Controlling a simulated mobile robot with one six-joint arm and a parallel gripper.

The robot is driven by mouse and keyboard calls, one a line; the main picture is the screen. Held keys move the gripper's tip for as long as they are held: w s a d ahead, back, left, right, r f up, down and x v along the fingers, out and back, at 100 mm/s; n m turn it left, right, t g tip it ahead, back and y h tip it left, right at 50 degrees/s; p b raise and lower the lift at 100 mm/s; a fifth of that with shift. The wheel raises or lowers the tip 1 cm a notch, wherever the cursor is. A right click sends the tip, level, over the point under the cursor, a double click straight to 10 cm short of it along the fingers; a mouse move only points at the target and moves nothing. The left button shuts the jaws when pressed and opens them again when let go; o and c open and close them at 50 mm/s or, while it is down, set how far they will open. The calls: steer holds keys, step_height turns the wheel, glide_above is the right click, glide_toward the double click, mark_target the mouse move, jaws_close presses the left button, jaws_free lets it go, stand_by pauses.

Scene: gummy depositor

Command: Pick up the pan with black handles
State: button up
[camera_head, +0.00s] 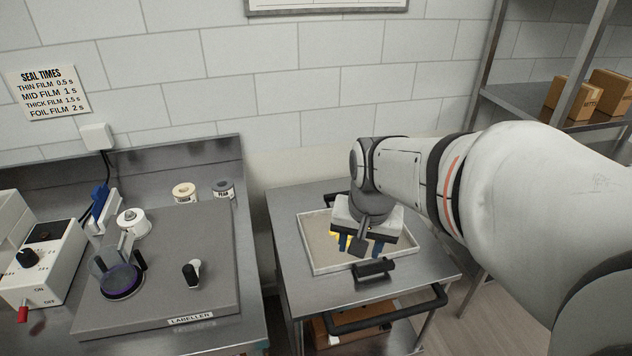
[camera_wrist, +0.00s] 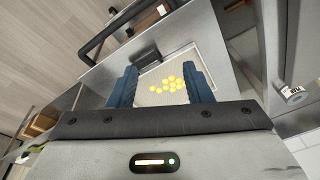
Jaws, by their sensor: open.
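The pan (camera_head: 319,262) is a shallow, light-coloured rectangular tray with black handles, resting on a steel cart. Its near black handle (camera_head: 374,268) shows clearly in the head view; the far one is mostly hidden behind my arm. My gripper (camera_head: 358,244) is over the pan, pointing down. In the wrist view its two blue fingers (camera_wrist: 158,88) are apart with nothing held between them. Several yellow round gummies (camera_wrist: 168,85) lie on the pan floor. The near handle also shows in the wrist view (camera_wrist: 146,52), beyond the fingers.
The steel cart (camera_head: 292,222) has a black push bar (camera_head: 385,314) at its near side. A labeller bench (camera_head: 215,290) stands left, with rolls and a control box (camera_head: 45,262). A shelf (camera_head: 520,100) with cardboard boxes (camera_head: 572,98) is at the right.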

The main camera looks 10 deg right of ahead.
steer(key=w+d+f+m+g+b, duration=0.1)
steer(key=w+d+f+m+b, duration=0.2)
steer(key=w+d+f+m, duration=0.45)
steer(key=m+g+b, duration=0.1)
steer(key=m+b, duration=0.1)
steer(key=m, duration=0.2)
glide_above(376, 265)
step_height(376, 265, down, 10)
steer(key=shift+a, duration=0.15)
steer(key=shift+m, duration=0.45)
step_height(376, 265, down, 9)
steer(key=shift+s+r, duration=0.1)
steer(key=shift+r, duration=0.1)
jaws_close()
